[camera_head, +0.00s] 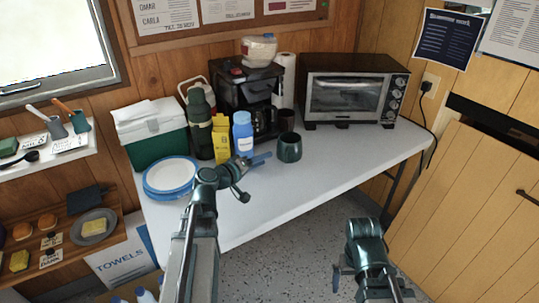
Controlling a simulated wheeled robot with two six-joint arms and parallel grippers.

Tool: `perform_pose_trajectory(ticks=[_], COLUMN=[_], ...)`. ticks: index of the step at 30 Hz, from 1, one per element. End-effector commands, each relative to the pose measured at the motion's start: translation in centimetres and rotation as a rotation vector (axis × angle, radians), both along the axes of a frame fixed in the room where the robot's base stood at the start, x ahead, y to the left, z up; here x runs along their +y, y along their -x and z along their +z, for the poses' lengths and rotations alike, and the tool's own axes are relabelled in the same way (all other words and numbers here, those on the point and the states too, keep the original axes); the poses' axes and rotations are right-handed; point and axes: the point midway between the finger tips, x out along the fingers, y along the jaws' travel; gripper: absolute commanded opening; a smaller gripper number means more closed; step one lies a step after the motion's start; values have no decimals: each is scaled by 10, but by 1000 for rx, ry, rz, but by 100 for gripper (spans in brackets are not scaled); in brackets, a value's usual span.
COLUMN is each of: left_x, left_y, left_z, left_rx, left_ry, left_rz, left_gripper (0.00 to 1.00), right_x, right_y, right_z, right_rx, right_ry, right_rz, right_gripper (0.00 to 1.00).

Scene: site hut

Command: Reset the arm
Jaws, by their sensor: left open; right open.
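My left gripper (255,163) is open above the white table (319,166). It points right, just short of a dark green mug (289,147), and a small gap seems to lie between them. I see nothing between its fingers. My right gripper (341,277) hangs low over the speckled floor, in front of the table and to its right. It is open, and I see nothing in it.
Behind my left gripper stand a blue bottle (242,133), a yellow carton (221,139) and a coffee maker (246,98). Blue-rimmed plates (171,177) lie left of my arm. A toaster oven (350,92) stands at the back right. The table's right front is clear.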

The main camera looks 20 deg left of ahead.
Motion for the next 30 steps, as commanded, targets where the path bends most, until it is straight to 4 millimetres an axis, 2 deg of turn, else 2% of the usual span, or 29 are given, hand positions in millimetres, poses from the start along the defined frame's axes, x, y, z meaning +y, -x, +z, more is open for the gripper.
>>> perform_pose_trajectory(ticks=[4,17,20,23,26,27,30], left_x=[2,2,-5,-38,-97,-123,-177], left_y=[7,7,7,10,24,34,67], left_z=[2,2,3,7,8,7,1], left_rx=[0,0,11,61,169,225,374], left_ry=[0,0,-9,-52,-148,-200,-341], left_rz=[0,0,-17,-100,-259,-333,-507], left_gripper=[44,44,44,44,44,44,44], right_x=[0,0,0,0,0,0,0], right_y=[0,0,0,0,0,0,0], right_z=[2,2,6,23,53,66,97], right_rx=[0,0,0,0,0,0,0], right_ry=[0,0,0,0,0,0,0], right_rz=[0,0,0,0,0,0,0], right_gripper=[100,100,100,100,100,100,100])
